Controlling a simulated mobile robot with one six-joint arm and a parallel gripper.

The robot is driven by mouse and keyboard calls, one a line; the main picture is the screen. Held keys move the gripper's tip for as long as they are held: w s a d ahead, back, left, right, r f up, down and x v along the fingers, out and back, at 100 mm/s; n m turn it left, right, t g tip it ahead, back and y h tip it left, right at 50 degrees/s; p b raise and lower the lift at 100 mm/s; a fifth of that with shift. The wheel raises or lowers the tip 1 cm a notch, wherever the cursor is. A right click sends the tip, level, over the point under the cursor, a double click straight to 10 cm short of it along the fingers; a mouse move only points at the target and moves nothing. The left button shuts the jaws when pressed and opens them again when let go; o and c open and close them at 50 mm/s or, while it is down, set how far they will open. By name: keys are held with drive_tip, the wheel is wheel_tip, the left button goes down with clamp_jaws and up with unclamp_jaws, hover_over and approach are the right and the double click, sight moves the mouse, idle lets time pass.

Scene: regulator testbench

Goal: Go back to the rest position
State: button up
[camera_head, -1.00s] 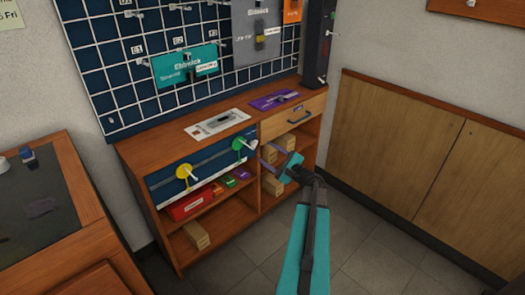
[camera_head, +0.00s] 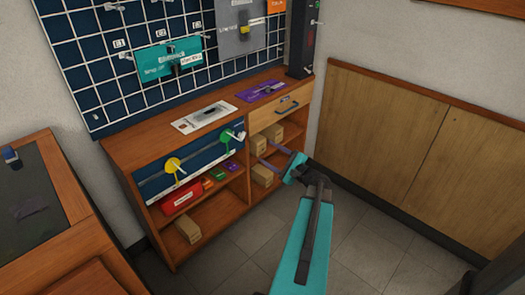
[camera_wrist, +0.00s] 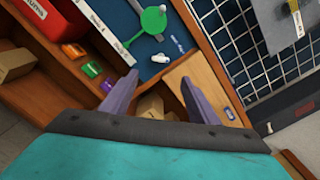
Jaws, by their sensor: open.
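My gripper (camera_head: 275,150) is teal with two purple-grey fingers. It is open and empty in front of the cabinet's right half, near the open shelves below the drawer. In the wrist view the gripper (camera_wrist: 155,95) shows its two fingers apart, with a cardboard box (camera_wrist: 151,107) on the shelf visible between them. My arm stretches from the bottom of the head view up to the gripper. Nothing is held.
The wooden cabinet (camera_head: 138,157) carries a blue panel with a yellow knob (camera_head: 174,165) and a green knob (camera_head: 226,138). A red box (camera_head: 181,200) sits on its shelf. A pegboard (camera_head: 90,80) hangs above. A dark-topped desk (camera_head: 62,185) stands left. Floor (camera_head: 345,240) at right is clear.

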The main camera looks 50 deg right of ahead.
drive_tip(key=w+a+f+n+g+y+p, duration=0.25)
drive_tip(key=a+f, duration=0.25)
drive_tip(key=a, duration=0.5)
drive_tip(key=w+a+f+n+g+y+p, duration=0.1)
drive_tip(key=w+a+f+n+g+y, duration=0.2)
drive_tip(key=a, duration=0.7)
drive_tip(key=w+a+f+n+g+y+p, duration=0.2)
drive_tip(key=a+f+n+g+y, duration=0.15)
drive_tip(key=a+f, duration=0.45)
drive_tip(key=s+a+f+n+g+p, duration=0.25)
drive_tip(key=s+a, duration=0.25)
drive_tip(key=a, duration=0.3)
drive_tip(key=s+a+f+n+g+h+p, duration=0.15)
drive_tip(key=s+a+n+g, duration=0.25)
drive_tip(key=a, duration=0.4)
drive_tip(key=s+a+f+n+g+p, duration=0.1)
drive_tip(key=s+a+f+n+g, duration=0.3)
drive_tip(key=a, duration=0.3)
drive_tip(key=s+a+n+g+h+p, duration=0.2)
drive_tip(key=s+n+g+h+p, duration=0.2)
drive_tip(key=s, duration=1.1)
drive_tip(key=n+h, duration=0.2)
drive_tip(key=n, duration=0.2)
drive_tip(key=shift+a+r, duration=0.15)
drive_tip(key=shift+r, duration=0.1)
